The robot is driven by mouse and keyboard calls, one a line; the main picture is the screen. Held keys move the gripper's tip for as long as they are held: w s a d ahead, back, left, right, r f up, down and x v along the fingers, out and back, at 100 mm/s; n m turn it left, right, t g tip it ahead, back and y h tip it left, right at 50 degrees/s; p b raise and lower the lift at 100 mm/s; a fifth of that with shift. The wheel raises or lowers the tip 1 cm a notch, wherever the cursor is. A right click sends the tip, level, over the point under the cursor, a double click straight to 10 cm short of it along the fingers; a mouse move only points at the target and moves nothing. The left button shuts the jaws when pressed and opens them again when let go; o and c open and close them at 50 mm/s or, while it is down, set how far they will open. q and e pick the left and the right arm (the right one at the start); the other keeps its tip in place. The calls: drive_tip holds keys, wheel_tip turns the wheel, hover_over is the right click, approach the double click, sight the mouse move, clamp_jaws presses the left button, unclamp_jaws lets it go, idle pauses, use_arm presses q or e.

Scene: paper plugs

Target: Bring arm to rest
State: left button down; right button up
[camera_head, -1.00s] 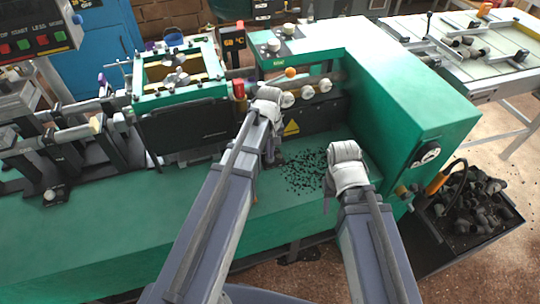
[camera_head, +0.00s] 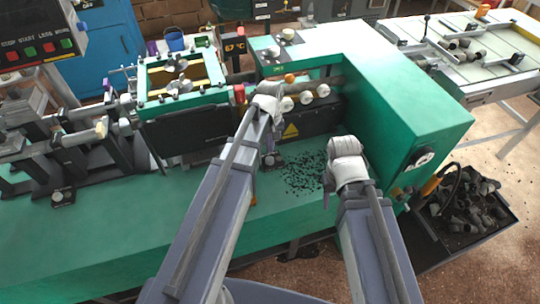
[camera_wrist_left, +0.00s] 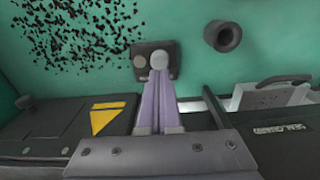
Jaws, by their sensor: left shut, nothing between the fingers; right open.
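My left gripper (camera_head: 268,138) hangs over the green machine bed, in front of the row of white knobs. In the left wrist view its fingers (camera_wrist_left: 158,90) are shut together with nothing visible between them. My right gripper (camera_head: 328,186) points down at the right of the bed, beside the scattered black bits (camera_head: 302,174). Its fingers are mostly hidden behind its wrist, and no object shows in it.
The green machine housing (camera_head: 405,90) stands close to the right of my right arm. A dark bin of grey plugs (camera_head: 470,212) is at the lower right. A green frame (camera_head: 155,100) and a control panel (camera_head: 38,35) are at the left.

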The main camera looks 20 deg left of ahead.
use_arm(q)
drive_tip(key=shift+r, duration=0.55)
drive_tip(key=s+d+m+y, duration=0.1)
drive_tip(key=s+d+m, duration=0.9)
drive_tip(key=s, duration=0.5)
drive_tip(key=shift+d+m, duration=0.3)
drive_tip(key=shift+d, duration=0.45)
